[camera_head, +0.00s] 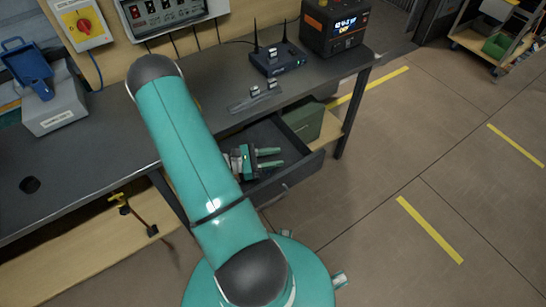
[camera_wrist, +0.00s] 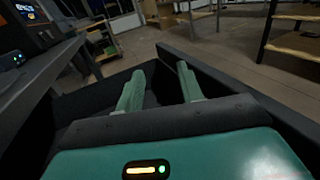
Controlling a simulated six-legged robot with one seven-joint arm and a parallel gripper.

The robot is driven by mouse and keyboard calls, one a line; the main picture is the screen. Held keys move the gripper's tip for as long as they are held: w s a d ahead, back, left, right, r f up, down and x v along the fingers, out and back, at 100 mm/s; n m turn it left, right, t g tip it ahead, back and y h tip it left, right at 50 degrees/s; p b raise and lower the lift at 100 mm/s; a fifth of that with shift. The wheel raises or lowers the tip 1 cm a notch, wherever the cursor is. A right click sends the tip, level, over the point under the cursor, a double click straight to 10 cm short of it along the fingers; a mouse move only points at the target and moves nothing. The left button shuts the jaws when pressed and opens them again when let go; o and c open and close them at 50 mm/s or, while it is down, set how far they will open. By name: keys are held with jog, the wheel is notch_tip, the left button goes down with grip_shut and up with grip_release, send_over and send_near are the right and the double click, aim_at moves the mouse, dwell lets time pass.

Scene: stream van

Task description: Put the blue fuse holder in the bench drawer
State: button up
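My gripper (camera_head: 268,158) is over the open bench drawer (camera_head: 302,172), with its two green fingers reaching into or just above it. In the wrist view the fingers (camera_wrist: 160,88) stand apart with nothing seen between them. The dark drawer walls also show in the wrist view (camera_wrist: 228,88). I cannot make out a blue fuse holder in the drawer; its floor is dark and partly hidden by my gripper and arm. A blue object (camera_head: 30,72) stands on a grey box at the left of the bench; I cannot tell whether it is the fuse holder.
The dark bench top (camera_head: 110,150) carries a grey box (camera_head: 58,112), a plate with small grey pieces (camera_head: 250,100), a black router (camera_head: 278,60) and a power unit with a display (camera_head: 335,28). A green box (camera_head: 305,120) sits behind the drawer. The floor to the right is open.

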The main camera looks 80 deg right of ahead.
jog(key=r+v, duration=0.1)
jog(key=v, duration=0.6)
jog(key=shift+w, duration=0.2)
jog(key=shift+a, duration=0.15)
jog(key=shift+r, duration=0.15)
